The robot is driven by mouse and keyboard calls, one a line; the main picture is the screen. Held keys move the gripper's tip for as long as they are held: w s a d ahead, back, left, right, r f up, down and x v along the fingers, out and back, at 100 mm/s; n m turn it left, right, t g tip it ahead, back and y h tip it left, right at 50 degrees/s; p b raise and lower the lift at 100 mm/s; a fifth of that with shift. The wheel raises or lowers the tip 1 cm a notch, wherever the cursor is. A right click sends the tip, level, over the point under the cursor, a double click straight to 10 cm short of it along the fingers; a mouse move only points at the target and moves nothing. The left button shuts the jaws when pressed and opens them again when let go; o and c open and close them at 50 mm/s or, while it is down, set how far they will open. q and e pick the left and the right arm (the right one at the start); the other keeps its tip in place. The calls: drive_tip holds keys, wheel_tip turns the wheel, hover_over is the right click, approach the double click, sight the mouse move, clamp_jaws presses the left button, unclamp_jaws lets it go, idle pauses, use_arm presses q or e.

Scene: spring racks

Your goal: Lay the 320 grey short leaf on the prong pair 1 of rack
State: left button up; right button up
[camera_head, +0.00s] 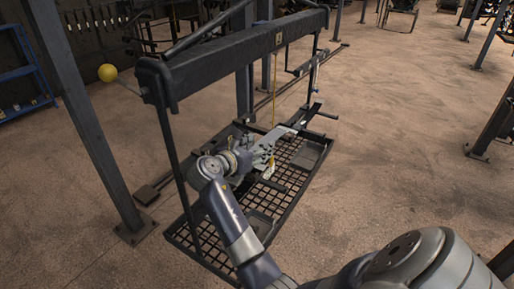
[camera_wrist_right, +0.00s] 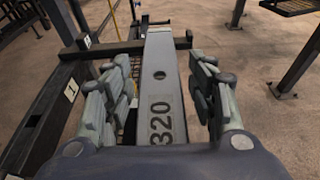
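The grey short leaf marked 320 (camera_wrist_right: 160,95) is a flat bar with a round hole, running straight ahead between the fingers of my right gripper (camera_wrist_right: 165,85). The fingers flank it closely on both sides, and it appears held. In the head view the leaf (camera_head: 285,131) points away from my right gripper (camera_head: 262,153), over the rack's far part. My left gripper is out of view.
A black frame with a thick top beam (camera_head: 240,50) stands over a grid base (camera_head: 285,180). A yellow ball (camera_head: 107,72) sticks out at its left. A grey post (camera_head: 85,115) and a blue shelf (camera_head: 25,75) stand left.

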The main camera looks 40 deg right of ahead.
drive_tip(key=shift+s+a+f, duration=0.1)
drive_tip(key=shift+a+f, duration=0.05)
drive_tip(key=shift+f, duration=0.1)
drive_tip(key=v, duration=0.7)
drive_tip(key=shift+s+a+r, duration=0.1)
drive_tip(key=shift+a+r, duration=0.1)
drive_tip(key=shift+r, duration=0.05)
drive_tip(key=shift+a+f, duration=0.1)
idle(0.4)
